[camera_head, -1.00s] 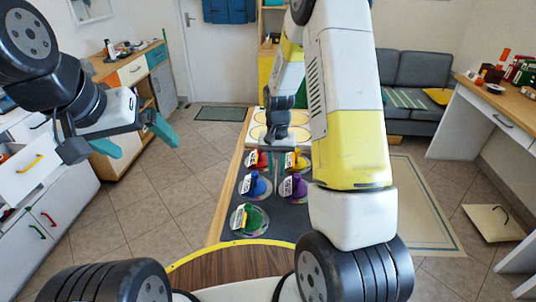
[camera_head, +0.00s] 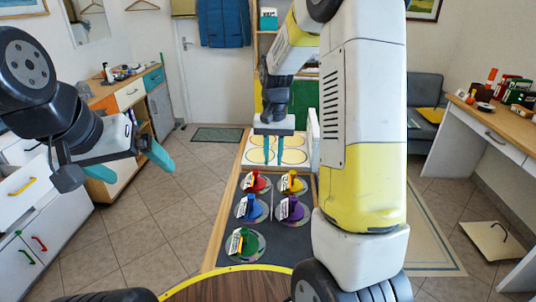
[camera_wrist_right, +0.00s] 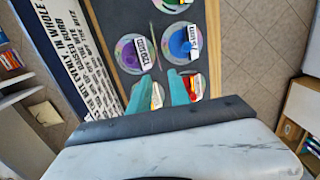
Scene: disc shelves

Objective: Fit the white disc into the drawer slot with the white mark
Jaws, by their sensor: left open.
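I cannot make out a white disc or a drawer slot with a white mark in either view. Discs with red (camera_head: 256,183), yellow (camera_head: 291,183), blue (camera_head: 249,209), purple (camera_head: 291,209) and green (camera_head: 243,243) knobs and white labels lie on the dark board. My right gripper (camera_head: 273,152) points down with its teal fingers apart, above the white panel's near part, beyond the discs. In the right wrist view its fingers (camera_wrist_right: 161,95) show a gap with nothing held. My left gripper (camera_head: 130,158) is open and empty at left, over the floor, far from the discs.
A white panel with yellow-ringed circles (camera_head: 293,156) lies beyond the dark board (camera_head: 270,235). A white cabinet (camera_head: 25,255) with coloured handles stands at left, a wooden-topped desk (camera_head: 500,125) at right. Floor is open left of the board.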

